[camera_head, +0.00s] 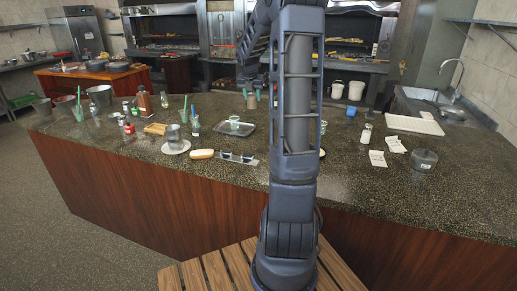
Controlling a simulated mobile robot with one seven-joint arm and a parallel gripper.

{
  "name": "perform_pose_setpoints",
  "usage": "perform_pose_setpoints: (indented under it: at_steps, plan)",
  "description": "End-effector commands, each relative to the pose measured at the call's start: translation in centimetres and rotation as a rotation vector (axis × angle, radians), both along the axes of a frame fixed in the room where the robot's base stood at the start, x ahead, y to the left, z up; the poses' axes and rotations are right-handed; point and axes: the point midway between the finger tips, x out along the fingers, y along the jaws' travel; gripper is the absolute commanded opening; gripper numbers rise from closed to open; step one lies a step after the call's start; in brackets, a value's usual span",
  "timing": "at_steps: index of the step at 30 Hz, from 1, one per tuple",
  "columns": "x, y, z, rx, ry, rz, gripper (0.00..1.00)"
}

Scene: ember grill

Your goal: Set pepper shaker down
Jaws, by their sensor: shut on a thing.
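My gripper (251,94) is beyond my upright arm link, over the far part of the speckled stone counter (225,187). Its two teal fingertips are shut on a small brown thing (251,103), which looks like the pepper shaker. The held thing appears upright and at or just above the counter; I cannot tell if it touches. Its details are too small to make out.
A metal tray (235,128) with a green-rimmed glass lies just in front. A metal pitcher (173,135) on a white plate, bottles and cups crowd the left. A white-bodied bottle (366,135), paper cards (395,145) and a dark pot (424,160) stand right. My arm hides part of the middle.

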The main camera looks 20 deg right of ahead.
Motion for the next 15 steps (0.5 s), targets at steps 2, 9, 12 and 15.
perform_pose_setpoints:
  at_steps: [2,9,12,15]
  plan:
    - [-0.9,-1.0,0.0,-0.005,-0.002,0.007,0.14]
    - [-2.2,-2.3,-0.3,-0.012,-0.005,0.025,0.14]
    - [-2.3,-2.4,-1.5,-0.013,-0.004,0.029,0.14]
    - [-2.3,-2.3,-3.6,-0.011,-0.002,0.029,0.14]
